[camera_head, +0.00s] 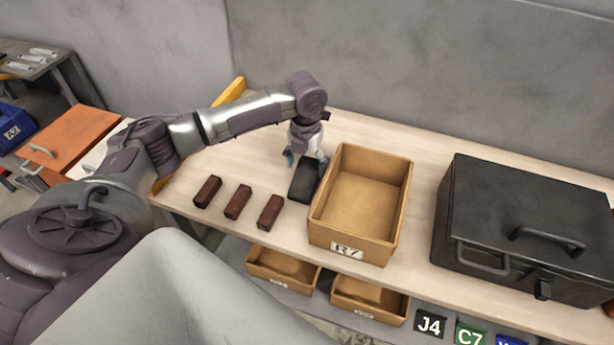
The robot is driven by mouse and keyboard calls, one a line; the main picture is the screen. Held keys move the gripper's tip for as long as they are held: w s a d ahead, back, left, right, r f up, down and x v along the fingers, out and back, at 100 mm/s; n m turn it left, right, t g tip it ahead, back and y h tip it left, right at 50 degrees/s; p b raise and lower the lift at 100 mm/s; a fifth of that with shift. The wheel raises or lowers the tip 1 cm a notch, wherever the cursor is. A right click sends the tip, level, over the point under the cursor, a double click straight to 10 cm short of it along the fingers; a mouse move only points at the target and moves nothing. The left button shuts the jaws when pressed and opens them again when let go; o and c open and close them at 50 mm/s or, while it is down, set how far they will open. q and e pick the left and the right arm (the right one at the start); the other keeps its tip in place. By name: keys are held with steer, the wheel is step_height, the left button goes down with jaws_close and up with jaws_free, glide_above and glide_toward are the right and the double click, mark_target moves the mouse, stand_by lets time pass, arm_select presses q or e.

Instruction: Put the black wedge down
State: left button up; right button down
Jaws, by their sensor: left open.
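The black wedge (304,181) lies on the pale wooden bench (235,163), just left of the open tan box marked R7 (398,215). My left gripper (306,161) is over the wedge's far end, pointing down. Its fingers are open, one at each side of that end. Whether they touch the wedge is too small to tell. My right gripper is not in view.
Several dark red blocks (238,202) lie in a row left of the wedge. A large black case (520,225) stands on the right of the bench. Tan bins (283,268) sit on a shelf below. The bench behind the blocks is clear.

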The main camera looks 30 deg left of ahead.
mark_target(307, 171)
arm_select(q)
step_height(307, 171, down, 4)
steer(key=shift+w+d+f, duration=0.1)
steer(key=shift+f, duration=0.05)
jaws_close()
stand_by(0.4)
